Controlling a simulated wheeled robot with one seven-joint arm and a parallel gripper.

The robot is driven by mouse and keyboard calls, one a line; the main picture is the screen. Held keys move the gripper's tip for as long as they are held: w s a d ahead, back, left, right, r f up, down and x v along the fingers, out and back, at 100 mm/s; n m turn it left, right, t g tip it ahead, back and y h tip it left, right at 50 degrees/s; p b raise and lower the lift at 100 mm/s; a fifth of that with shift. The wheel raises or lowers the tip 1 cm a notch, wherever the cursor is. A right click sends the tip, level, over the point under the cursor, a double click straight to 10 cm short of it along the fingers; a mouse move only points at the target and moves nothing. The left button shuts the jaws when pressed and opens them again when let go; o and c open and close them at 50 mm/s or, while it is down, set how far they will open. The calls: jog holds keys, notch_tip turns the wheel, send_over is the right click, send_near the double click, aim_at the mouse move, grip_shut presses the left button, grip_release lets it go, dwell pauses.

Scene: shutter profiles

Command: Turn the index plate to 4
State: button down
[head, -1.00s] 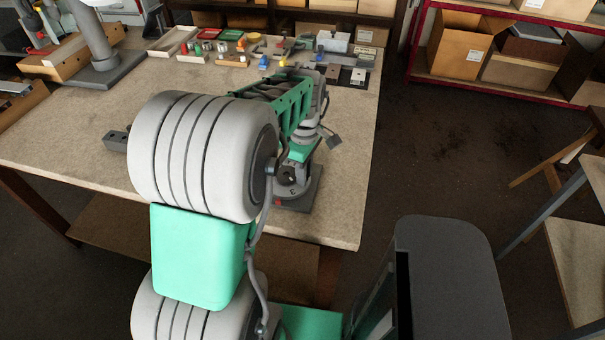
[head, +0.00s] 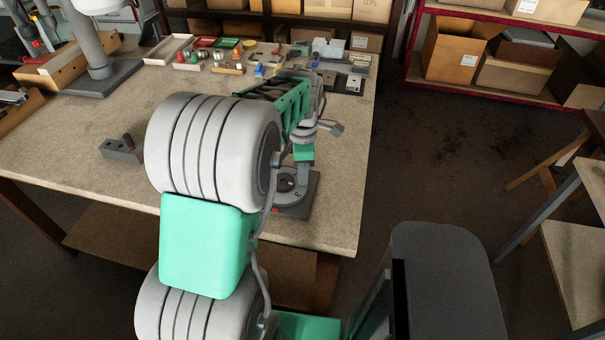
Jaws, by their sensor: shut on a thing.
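The index plate (head: 286,186) is a grey disc with a dark centre, on a square dark base near the table's front right corner. A small dark mark shows on its face, too small to read surely. My gripper (head: 303,176) comes down from above onto the right side of the plate, below a green wrist part. It is shut on a part of the plate; the held part and the fingertips are mostly hidden. My large white and green arm links cover the plate's left surroundings.
A dark grey block (head: 122,149) lies on the table (head: 70,130) left of my arm. Small coloured parts, trays and a light box (head: 328,47) stand along the back. The table's right edge is close to the plate, with open floor beyond.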

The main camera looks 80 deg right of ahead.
jog(key=shift+w+d+n, duration=0.1)
jog(key=shift+d+n, duration=0.25)
jog(key=shift+n, duration=0.4)
jog(key=shift+w+d+n, duration=0.1)
jog(key=shift+d+n, duration=0.25)
jog(key=shift+n, duration=0.4)
jog(key=shift+w+d+n, duration=0.3)
jog(key=shift+d+n, duration=0.15)
jog(key=shift+n, duration=0.65)
jog(key=shift+d+n, duration=0.1)
jog(key=shift+n, duration=0.3)
jog(key=c, duration=1.3)
grip_release()
notch_tip(320, 180, up, 8)
jog(key=shift+b, duration=0.3)
jog(key=shift+w+f, duration=0.1)
